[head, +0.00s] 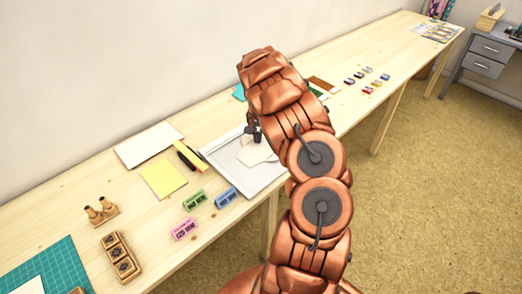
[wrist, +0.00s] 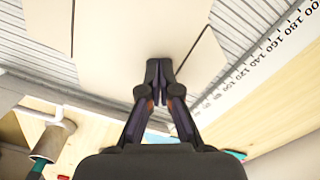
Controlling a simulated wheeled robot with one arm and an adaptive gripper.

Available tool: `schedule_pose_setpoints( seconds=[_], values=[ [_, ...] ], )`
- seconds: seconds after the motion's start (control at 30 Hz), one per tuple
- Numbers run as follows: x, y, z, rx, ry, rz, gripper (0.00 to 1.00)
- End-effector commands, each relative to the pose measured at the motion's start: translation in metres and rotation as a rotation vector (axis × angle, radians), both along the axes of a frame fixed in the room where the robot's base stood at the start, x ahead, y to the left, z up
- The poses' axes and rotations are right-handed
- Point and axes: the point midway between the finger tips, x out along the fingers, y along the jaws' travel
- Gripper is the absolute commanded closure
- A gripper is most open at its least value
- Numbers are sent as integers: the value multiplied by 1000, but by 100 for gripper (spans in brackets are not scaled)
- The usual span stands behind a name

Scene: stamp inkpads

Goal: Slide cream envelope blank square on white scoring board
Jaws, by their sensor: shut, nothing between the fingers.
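The cream envelope blank (head: 256,155) lies on the white scoring board (head: 238,181) and is partly hidden by my arm in the head view. In the wrist view the envelope blank (wrist: 115,45) covers the middle of the grooved scoring board (wrist: 47,52), and its edges look angled to the ruler scale along the board's side. My gripper (wrist: 159,68) is shut and empty, with its fingertips over the blank near its lower edge. I cannot tell whether the tips touch the paper. In the head view my gripper (head: 252,133) is at the far part of the board.
Black and yellow tools (head: 188,157) lie left of the board, with a yellow sheet (head: 162,180) and a white sheet (head: 148,144). Green, blue and pink labelled blocks (head: 227,198) stand in front. Several small inkpads (head: 367,80) sit farther along the table.

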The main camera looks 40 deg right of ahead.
Motion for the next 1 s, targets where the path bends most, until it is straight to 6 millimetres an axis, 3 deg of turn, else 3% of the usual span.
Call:
schedule_pose_setpoints(
  seconds=[0.47,1.0],
  values=[
    [3,1,-2,3,1,2,100],
    [20,1,-2,3,-1,1,100]
  ],
)
